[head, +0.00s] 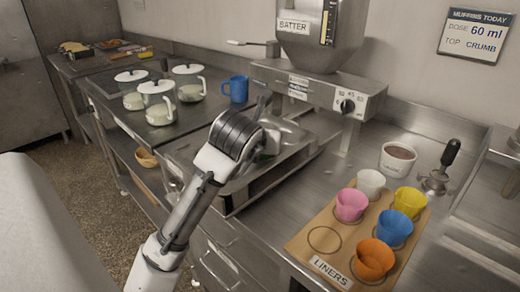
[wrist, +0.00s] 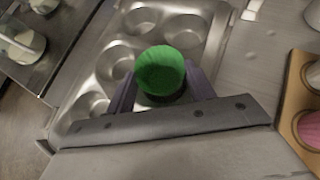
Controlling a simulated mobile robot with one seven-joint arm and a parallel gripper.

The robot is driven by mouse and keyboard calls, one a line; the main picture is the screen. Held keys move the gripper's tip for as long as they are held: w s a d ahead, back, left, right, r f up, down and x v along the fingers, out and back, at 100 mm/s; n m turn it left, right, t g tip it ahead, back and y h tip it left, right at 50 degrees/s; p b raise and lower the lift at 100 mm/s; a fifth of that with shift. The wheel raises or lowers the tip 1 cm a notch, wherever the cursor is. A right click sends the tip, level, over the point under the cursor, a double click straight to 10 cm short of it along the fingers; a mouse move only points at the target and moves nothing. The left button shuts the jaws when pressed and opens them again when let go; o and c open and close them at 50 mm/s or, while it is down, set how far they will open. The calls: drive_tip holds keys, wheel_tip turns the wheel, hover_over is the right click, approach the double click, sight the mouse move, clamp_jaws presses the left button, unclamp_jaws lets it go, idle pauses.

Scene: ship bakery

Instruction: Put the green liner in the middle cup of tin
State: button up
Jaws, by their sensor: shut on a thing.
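The green liner (wrist: 160,68) is held between the two fingers of my gripper (wrist: 160,76), above the muffin tin (wrist: 222,40). In the wrist view it covers part of the tin, and several bare metal cups show around it. I cannot tell whether its base touches a cup or which cup lies directly beneath. In the head view the tin (head: 298,134) sits under the batter machine, and my arm hides most of the gripper and the liner.
The wooden liners board (head: 300,246) at right holds white, pink, yellow, blue and orange liners, with one empty ring. The batter dispenser (head: 318,80) overhangs the tin's back. A blue mug (head: 238,88) and lidded pots (head: 158,100) stand left; a bowl (head: 398,160) stands right.

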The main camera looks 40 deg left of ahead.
wheel_tip(320, 180, down, 2)
drive_tip(key=shift+f, duration=0.1)
